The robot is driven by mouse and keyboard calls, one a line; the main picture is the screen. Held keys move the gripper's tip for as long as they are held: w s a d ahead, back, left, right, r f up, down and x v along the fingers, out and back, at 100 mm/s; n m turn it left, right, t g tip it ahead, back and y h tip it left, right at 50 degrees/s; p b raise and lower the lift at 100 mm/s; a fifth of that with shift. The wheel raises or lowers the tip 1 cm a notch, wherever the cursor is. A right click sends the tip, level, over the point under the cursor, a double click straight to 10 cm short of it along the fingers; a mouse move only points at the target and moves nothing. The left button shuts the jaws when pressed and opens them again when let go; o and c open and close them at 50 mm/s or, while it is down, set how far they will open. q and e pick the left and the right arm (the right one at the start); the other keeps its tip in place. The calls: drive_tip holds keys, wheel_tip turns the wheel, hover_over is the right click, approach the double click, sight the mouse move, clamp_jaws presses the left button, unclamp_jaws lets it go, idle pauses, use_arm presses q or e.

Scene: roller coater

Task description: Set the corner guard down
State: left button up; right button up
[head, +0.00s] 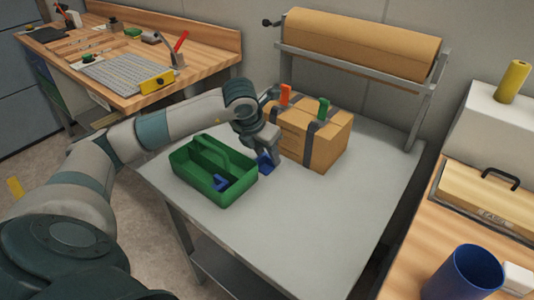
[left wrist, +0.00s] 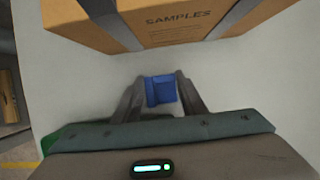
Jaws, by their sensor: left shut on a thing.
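A blue corner guard (head: 266,163) is between the fingers of my left gripper (head: 270,152), low over the grey table (head: 310,215), between the green tote and the cardboard box. In the left wrist view the blue corner guard (left wrist: 161,90) sits between the two fingertips of my left gripper (left wrist: 160,92), which is shut on it. I cannot tell whether the guard touches the table. More blue pieces (head: 221,183) lie in the green tote (head: 200,160). The cardboard box (head: 322,150), strapped with dark bands and orange and green clips, stands just right of the gripper. My right gripper is not in view.
A brown paper roll (head: 360,45) on a metal stand is at the table's back. A wooden workbench (head: 130,60) with tools stands at the back left. A blue cup (head: 464,275) is on the right bench. The table's front right is clear.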

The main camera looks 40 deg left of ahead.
use_arm(q)
drive_tip(key=shift+f, duration=0.1)
drive_tip(key=o, duration=1)
drive_tip(key=shift+r, duration=0.35)
drive_tip(key=shift+v, duration=5.8)
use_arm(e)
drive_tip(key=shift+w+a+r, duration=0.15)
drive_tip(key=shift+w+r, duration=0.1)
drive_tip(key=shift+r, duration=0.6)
use_arm(q)
drive_tip(key=shift+c, duration=0.3)
